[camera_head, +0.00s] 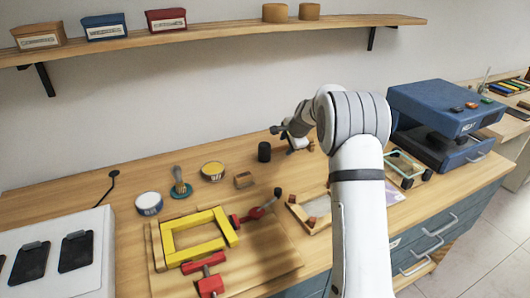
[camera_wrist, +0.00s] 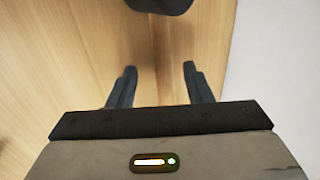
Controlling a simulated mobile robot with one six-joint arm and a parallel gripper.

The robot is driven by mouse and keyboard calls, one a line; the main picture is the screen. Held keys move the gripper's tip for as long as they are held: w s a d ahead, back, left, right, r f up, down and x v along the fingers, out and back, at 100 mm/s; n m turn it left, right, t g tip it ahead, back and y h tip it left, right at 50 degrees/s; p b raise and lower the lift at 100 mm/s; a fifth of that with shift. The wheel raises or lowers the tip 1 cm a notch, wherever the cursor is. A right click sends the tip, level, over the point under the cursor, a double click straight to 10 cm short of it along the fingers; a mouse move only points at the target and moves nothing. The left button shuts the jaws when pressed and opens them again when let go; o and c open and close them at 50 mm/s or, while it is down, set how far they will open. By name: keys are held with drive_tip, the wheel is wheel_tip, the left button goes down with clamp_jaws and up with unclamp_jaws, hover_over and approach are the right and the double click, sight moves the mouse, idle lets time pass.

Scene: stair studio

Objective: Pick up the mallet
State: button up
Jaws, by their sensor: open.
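I cannot make out a clear mallet shape. A dark upright cylinder (camera_head: 264,152) stands on the wooden bench near the wall; I cannot tell whether it is part of the mallet. In the wrist view a dark rounded thing (camera_wrist: 160,4) shows at the top edge, mostly cut off, beyond my fingertips; it may be that same cylinder. My gripper (camera_head: 277,130) is above the back of the bench, close to the cylinder. In the wrist view my gripper (camera_wrist: 160,66) is open, with only bare wood visible between its fingers.
A yellow frame with red clamps (camera_head: 200,237) lies on a board at the front. Round tins (camera_head: 149,203), a wood-handled tool (camera_head: 180,184) and a small wooden block (camera_head: 244,180) stand behind. A blue machine (camera_head: 440,115) is right. A shelf (camera_head: 220,34) hangs above.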

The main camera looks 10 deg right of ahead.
sight(288, 146)
drive_tip(key=shift+x, duration=1.4)
drive_tip(key=shift+c, duration=0.4)
clamp_jaws()
